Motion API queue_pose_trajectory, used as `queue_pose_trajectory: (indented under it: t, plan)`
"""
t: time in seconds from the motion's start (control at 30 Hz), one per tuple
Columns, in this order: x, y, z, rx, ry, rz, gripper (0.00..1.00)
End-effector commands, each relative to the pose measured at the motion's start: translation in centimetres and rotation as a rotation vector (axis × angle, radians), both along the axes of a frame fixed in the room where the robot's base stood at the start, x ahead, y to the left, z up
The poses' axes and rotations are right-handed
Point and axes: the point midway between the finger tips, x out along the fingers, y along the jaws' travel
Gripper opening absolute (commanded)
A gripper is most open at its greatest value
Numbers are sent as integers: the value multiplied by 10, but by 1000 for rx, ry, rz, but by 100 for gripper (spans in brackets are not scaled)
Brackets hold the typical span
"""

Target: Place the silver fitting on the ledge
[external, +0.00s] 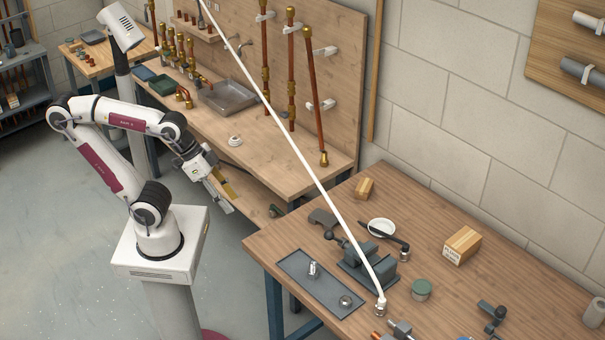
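My gripper (224,194) hangs at the front edge of the left workbench, pointing down and right. A brass-coloured piece shows by its fingers; I cannot tell whether it is held or lies behind them. A small upright silver fitting (313,269) stands on the dark grey tray (291,264) on the right-hand table, well away from my gripper. A silver ring-shaped piece (345,301) lies on the same tray. Another silver fitting (381,304) is at the lower end of a long white pipe. A small wall ledge (197,28) holds several copper pieces; I cannot tell whether it is the task's ledge.
A vise (368,264) stands beside the tray, with the white pipe (300,165) slanting across above it. The left bench (290,178) holds copper pipes and a metal tray (228,97).

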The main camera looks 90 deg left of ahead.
Motion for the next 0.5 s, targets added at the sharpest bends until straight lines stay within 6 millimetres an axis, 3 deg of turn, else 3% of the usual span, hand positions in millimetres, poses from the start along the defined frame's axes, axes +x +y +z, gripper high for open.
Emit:
queue_pose_trajectory:
  t: [0.5]
  plan:
    - [132, -91, 43, -275, -218, -2, 39]
